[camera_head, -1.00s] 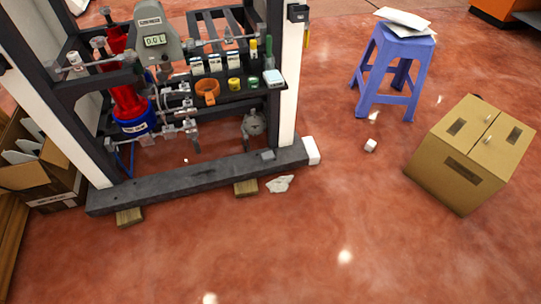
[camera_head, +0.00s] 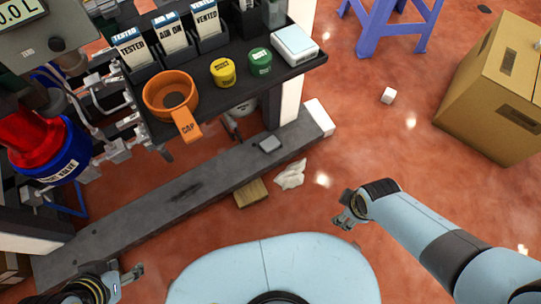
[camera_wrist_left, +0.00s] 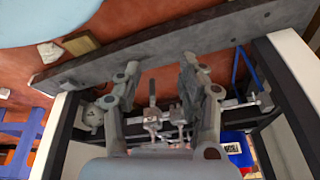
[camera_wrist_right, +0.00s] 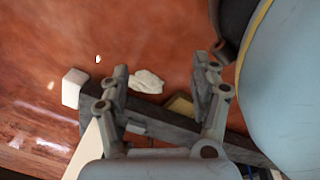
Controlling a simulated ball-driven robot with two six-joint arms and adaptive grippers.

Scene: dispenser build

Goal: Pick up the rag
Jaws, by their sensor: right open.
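The rag (camera_head: 290,175) is a small crumpled white cloth on the red floor, beside the wooden block (camera_head: 251,193) under the frame's dark base beam (camera_head: 185,192). My right gripper (camera_head: 346,217) is open and empty, to the right of and nearer than the rag, apart from it. In the right wrist view the rag (camera_wrist_right: 147,81) shows beyond and between the open fingers (camera_wrist_right: 160,70). My left gripper (camera_head: 134,274) is at the lower left, near the beam. Its fingers (camera_wrist_left: 160,66) are apart and empty in the left wrist view, where the rag (camera_wrist_left: 50,54) lies at upper left.
A black shelf (camera_head: 225,97) with an orange cup (camera_head: 170,95), yellow and green caps and label cards overhangs the beam. A cardboard box (camera_head: 495,85), blue stool (camera_head: 385,28) and small white cube (camera_head: 388,95) stand right. Floor around the rag's right side is clear.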

